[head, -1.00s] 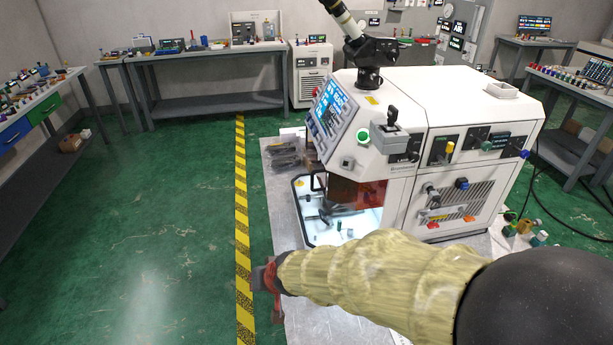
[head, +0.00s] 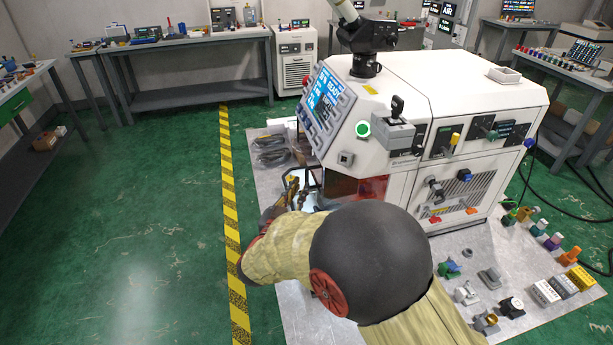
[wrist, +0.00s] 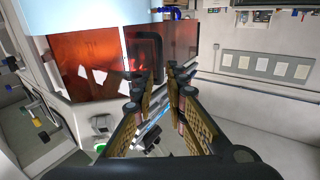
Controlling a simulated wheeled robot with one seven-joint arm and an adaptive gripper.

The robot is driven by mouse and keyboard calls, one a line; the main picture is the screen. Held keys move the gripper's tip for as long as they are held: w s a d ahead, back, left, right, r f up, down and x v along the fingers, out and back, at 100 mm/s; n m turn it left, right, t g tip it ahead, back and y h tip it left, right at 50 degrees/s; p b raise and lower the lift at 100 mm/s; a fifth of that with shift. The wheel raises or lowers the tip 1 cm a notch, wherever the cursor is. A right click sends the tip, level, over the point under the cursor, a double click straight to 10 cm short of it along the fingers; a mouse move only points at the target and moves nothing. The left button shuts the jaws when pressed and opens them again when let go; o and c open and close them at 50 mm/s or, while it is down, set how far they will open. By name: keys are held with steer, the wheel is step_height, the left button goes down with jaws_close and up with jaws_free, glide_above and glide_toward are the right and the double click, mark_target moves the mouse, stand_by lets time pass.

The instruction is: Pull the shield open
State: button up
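The shield is an amber see-through panel on the front of the white machine. In the head view a part of the shield (head: 362,187) shows above my arm; in the wrist view the shield (wrist: 92,62) fills the upper left. A black bar handle (wrist: 158,44) stands out from it. My gripper (wrist: 160,78) is open and empty, its two fingertips apart just below the handle and not visibly closed on it. In the head view my gripper (head: 291,198) is beside the handle, and my arm hides much of the shield's lower part.
The white machine (head: 460,100) carries a screen (head: 327,100), a green button (head: 363,129) and a grey lever box (head: 392,134). Several small parts lie on the grey mat (head: 465,250) at right.

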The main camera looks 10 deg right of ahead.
mark_target(307, 176)
steer(key=b+x, duration=0.1)
steer(key=x, duration=0.5)
steer(key=shift+w+d, duration=0.2)
steer(key=shift+w, duration=0.05)
steer(key=shift+c, duration=0.7)
jaws_close()
steer(key=shift+a, duration=0.1)
